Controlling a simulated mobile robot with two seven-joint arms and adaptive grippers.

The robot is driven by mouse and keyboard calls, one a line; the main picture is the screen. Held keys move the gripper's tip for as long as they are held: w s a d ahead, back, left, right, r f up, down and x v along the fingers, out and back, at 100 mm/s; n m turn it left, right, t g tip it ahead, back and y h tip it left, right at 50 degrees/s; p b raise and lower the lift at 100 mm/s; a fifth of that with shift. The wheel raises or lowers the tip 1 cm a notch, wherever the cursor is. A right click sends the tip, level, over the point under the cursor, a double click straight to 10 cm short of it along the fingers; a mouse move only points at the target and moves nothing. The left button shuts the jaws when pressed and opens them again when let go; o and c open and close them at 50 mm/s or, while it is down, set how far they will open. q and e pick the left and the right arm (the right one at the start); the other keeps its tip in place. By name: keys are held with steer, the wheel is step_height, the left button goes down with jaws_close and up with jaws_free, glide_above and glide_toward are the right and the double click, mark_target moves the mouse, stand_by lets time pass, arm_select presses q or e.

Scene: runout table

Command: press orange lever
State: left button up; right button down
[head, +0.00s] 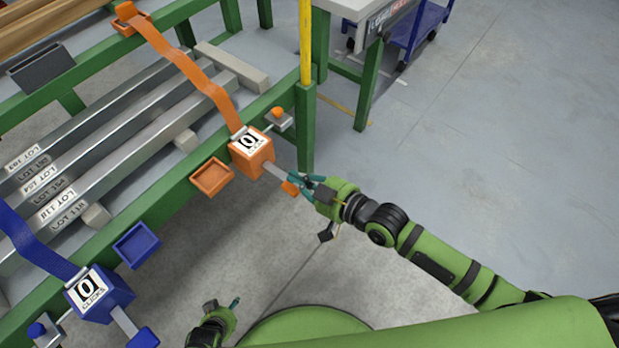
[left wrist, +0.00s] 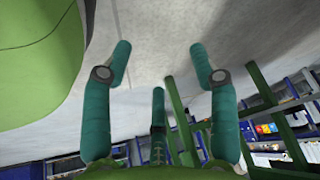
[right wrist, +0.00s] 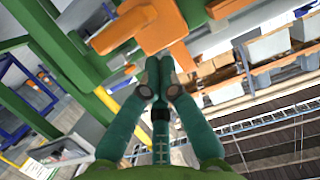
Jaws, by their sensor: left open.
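The orange lever (head: 290,188) is a short metal bar with an orange end pad, sticking out from the orange box (head: 252,152) on the green rail. The box label shows a 0. My right gripper (head: 300,184) is at the lever's end pad. In the right wrist view its fingertips (right wrist: 159,72) are together with nothing seen between them, and orange parts (right wrist: 160,28) lie just beyond. I cannot tell whether they touch the pad. My left gripper (head: 224,305) is low near my base, away from the levers; its fingers (left wrist: 165,62) are apart and empty.
A blue box (head: 98,295) with a blue-ended lever (head: 143,338) is at lower left, its label showing 0. An orange tray (head: 211,177) and a blue tray (head: 137,245) hang on the rail. A yellow post (head: 306,45) stands behind the orange box. Floor at right is clear.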

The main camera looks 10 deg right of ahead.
arm_select(q)
steer(key=shift+s+d, duration=0.1)
arm_select(e)
steer(key=shift+f, duration=0.8)
arm_select(q)
steer(key=shift+f+b, duration=0.2)
steer(key=shift+b, duration=0.15)
arm_select(e)
steer(key=shift+f, duration=0.1)
steer(key=shift+f+b, duration=0.25)
steer(key=shift+b, duration=0.2)
arm_select(q)
steer(key=shift+s+d+r+g, duration=0.15)
steer(key=shift+s+d+g, duration=0.15)
steer(key=shift+g, duration=0.2)
arm_select(e)
steer(key=shift+d, duration=0.1)
